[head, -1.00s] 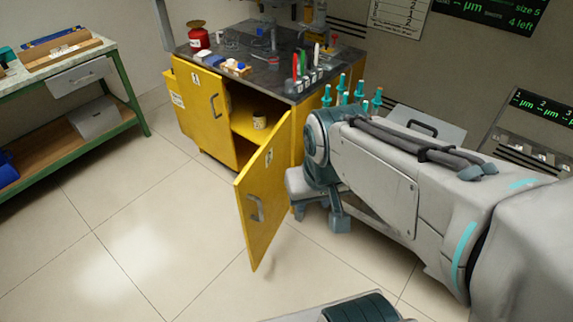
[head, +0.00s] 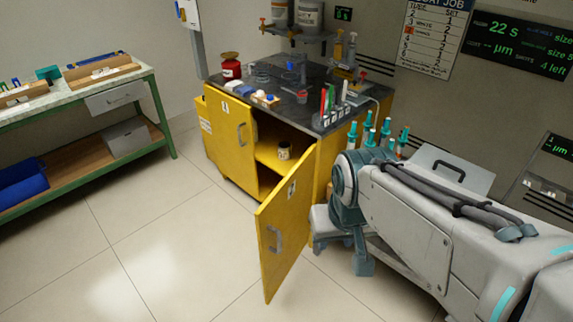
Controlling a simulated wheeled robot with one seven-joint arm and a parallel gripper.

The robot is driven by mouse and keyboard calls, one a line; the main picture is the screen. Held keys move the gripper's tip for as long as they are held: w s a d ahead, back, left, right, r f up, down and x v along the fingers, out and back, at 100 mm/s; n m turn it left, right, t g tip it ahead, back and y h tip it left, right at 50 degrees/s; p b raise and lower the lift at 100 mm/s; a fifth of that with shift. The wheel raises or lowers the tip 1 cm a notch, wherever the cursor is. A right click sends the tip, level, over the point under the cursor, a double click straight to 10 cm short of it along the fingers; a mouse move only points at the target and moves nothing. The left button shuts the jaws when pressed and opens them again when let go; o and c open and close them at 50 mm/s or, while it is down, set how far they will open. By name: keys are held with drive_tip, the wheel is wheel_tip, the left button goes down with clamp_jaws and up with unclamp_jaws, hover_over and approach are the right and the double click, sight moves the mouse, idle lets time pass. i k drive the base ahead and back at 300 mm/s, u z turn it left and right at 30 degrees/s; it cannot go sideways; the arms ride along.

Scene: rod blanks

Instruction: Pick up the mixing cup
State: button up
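A small clear cup with a pinkish tint (head: 302,97) stands on the dark top of the yellow cabinet (head: 228,140), near its front edge; I cannot tell for sure that it is the mixing cup. A small dark jar with a pale label (head: 284,150) stands on the shelf inside the cabinet. My gripper (head: 340,252) hangs low, right of the open cabinet door, well apart from both. Its two fingers look spread, with nothing seen between them. My arm hides part of the cabinet's right side.
The yellow door (head: 284,240) swings out into the floor space left of my gripper. Upright coloured markers (head: 332,103), a red can (head: 231,66) and a dispenser stand (head: 300,35) crowd the cabinet top. A green workbench (head: 160,125) stands left. The floor between is clear.

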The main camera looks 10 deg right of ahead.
sight(302, 96)
drive_tip(key=u, duration=1.4)
drive_tip(key=i, duration=4.6)
drive_tip(key=z, duration=3)
